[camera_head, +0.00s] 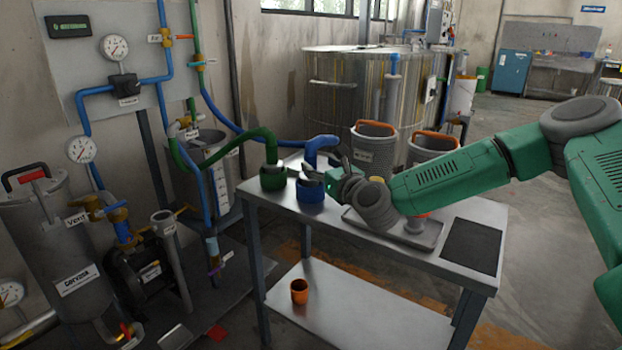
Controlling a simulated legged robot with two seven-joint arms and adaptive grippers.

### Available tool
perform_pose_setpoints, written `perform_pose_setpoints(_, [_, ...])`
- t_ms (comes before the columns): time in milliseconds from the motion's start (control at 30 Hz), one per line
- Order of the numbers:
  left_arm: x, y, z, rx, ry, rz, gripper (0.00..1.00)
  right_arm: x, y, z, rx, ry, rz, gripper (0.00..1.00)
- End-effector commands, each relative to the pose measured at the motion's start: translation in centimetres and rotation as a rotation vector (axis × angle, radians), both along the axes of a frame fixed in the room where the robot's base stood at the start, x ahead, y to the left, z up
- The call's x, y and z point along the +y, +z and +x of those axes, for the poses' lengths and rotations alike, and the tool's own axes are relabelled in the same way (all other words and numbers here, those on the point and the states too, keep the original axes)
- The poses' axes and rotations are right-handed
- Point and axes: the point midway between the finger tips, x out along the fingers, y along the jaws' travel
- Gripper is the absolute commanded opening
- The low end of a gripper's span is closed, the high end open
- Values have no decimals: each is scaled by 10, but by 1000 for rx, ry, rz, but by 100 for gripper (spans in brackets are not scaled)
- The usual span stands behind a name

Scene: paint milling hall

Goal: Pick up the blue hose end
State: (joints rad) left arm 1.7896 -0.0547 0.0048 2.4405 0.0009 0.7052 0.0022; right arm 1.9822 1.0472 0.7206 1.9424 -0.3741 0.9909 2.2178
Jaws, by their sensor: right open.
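The blue hose (321,144) runs from the wall pipes across to the steel table and bends down at its end above a blue cup-shaped fitting (311,192) on the table. My right gripper (325,164) is open beside the hose end. Its dark fingers partly cover the hose's lower part and the top of the fitting. I cannot tell whether they touch the hose. A green hose end (271,165) stands in a green fitting just to the left. My left gripper is not in view.
The steel table (375,252) also carries a grey tray (425,236) under my right arm and a dark mat (472,245). An orange cup (299,291) is on the lower shelf. Pipes and a pump crowd the left.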

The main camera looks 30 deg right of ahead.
Motion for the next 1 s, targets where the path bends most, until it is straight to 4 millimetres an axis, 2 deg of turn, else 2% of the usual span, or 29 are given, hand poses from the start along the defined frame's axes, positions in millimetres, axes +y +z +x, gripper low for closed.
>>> perform_pose_setpoints(133, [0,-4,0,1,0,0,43,-1,-3,12,0,0,0,53])
perform_pose_setpoints(400, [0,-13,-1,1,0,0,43,-5,-6,49,1,1,-1,53])
perform_pose_setpoints(667, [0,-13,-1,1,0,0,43,-5,-4,53,1,2,2,53])
perform_pose_setpoints(700, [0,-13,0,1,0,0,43,-5,-4,53,1,2,2,49])
perform_pose_setpoints(833, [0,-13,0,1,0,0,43,-5,-4,53,1,2,1,4])
perform_pose_setpoints(867, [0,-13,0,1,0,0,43,-5,-4,53,1,2,1,0])
perform_pose_setpoints(1000, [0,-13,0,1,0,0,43,-5,-2,53,-3,1,1,0])
